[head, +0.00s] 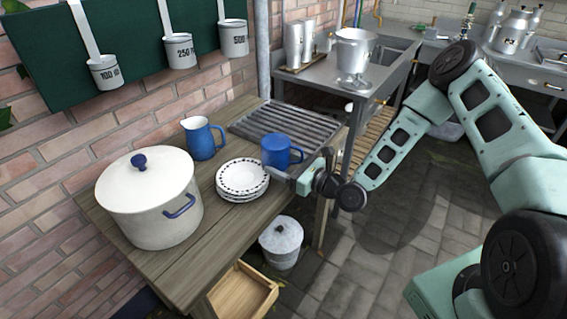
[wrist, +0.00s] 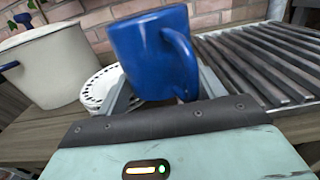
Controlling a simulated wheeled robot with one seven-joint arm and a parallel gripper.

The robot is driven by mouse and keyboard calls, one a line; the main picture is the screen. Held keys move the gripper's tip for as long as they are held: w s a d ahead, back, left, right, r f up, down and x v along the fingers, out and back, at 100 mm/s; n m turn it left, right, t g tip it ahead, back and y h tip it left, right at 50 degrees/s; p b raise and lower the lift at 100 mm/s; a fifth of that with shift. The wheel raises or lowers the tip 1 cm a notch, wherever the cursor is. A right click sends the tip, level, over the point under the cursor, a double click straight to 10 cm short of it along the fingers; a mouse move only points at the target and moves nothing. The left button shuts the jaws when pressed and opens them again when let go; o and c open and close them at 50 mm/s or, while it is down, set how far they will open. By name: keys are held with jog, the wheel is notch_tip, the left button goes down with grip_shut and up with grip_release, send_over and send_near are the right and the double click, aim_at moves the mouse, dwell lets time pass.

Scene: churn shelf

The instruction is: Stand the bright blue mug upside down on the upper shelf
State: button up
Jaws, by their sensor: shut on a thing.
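The bright blue mug (head: 276,150) is above the wooden table, beside the slatted rack and behind the plates. It fills the upper middle of the wrist view (wrist: 150,55), slightly tilted there, with its handle on the right. My gripper (head: 290,177) reaches in from the right and is shut on the mug, whose lower part sits between the fingers. Whether the mug's base is clear of the table is hard to tell. I cannot clearly make out an upper shelf in either view.
A white lidded pot (head: 150,205), a blue jug (head: 203,138) and stacked patterned plates (head: 241,178) stand on the wooden table (head: 190,268). The slatted rack (head: 285,125) lies at its far end. A steel bench (head: 335,78) with a metal bucket (head: 355,52) stands behind. A lidded pail (head: 281,243) is on the floor.

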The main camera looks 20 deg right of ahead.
jog(key=shift+f+b, duration=0.3)
jog(key=shift+f, duration=0.15)
jog(key=shift+f, duration=0.15)
